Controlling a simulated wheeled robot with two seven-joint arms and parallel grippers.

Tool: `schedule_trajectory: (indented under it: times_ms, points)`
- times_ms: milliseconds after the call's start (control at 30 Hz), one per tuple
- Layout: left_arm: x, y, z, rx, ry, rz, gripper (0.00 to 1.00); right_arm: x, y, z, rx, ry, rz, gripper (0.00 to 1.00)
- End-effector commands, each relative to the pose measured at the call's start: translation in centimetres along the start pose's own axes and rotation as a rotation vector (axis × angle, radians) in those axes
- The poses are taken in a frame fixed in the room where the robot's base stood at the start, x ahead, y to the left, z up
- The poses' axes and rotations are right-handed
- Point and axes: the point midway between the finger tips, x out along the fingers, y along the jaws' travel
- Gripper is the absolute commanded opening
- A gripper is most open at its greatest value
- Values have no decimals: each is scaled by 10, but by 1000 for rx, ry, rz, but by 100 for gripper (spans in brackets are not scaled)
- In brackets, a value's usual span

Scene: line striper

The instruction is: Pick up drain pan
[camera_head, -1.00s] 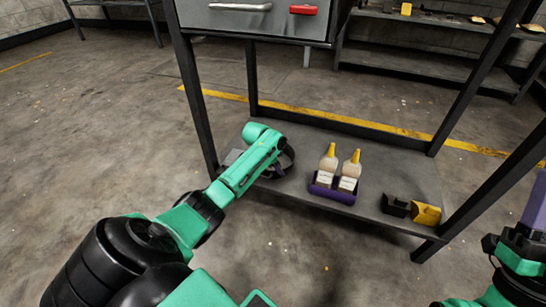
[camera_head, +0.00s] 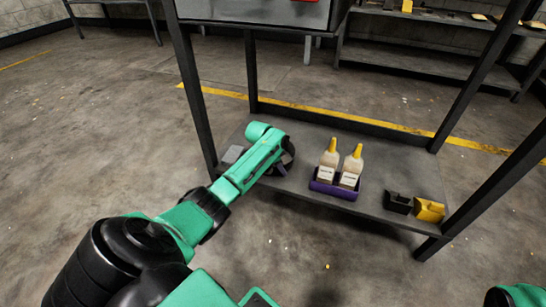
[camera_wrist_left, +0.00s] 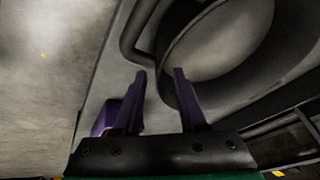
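The drain pan is a dark round pan. In the left wrist view its curved rim and bowl (camera_wrist_left: 222,45) fill the upper right; in the head view only a dark part of it (camera_head: 289,158) shows behind my left gripper, on the low shelf. My left gripper (camera_wrist_left: 160,72) has its two purple fingers apart, with nothing held between them. Its fingertips are close to a dark curved bar at the pan's rim; I cannot tell if they touch. In the head view my left gripper (camera_head: 281,168) is mostly hidden by its own wrist.
On the shelf (camera_head: 372,207), a purple caddy (camera_head: 333,190) holds two yellow-capped bottles (camera_head: 340,165). Black (camera_head: 398,203) and yellow (camera_head: 429,209) blocks lie farther right. Dark table legs (camera_head: 192,95) stand around the shelf. A grey drawer front (camera_head: 255,17) hangs above. Open floor lies in front.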

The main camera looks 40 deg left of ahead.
Motion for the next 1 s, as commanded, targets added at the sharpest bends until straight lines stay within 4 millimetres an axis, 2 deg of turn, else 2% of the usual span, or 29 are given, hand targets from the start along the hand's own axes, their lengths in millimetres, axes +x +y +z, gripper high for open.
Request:
schedule_trajectory:
  times_ms: [33, 100, 1000]
  points:
    - [0, 0, 0, 0, 0, 0, 22, 0, 0, 0, 0, -1, 0, 50]
    - [0, 0, 0, 0, 0, 0, 0, 0, 0, 0, 0, -1, 0, 50]
    - [0, 0, 0, 0, 0, 1, 0, -1, 0, 1, 1, -4, 1, 50]
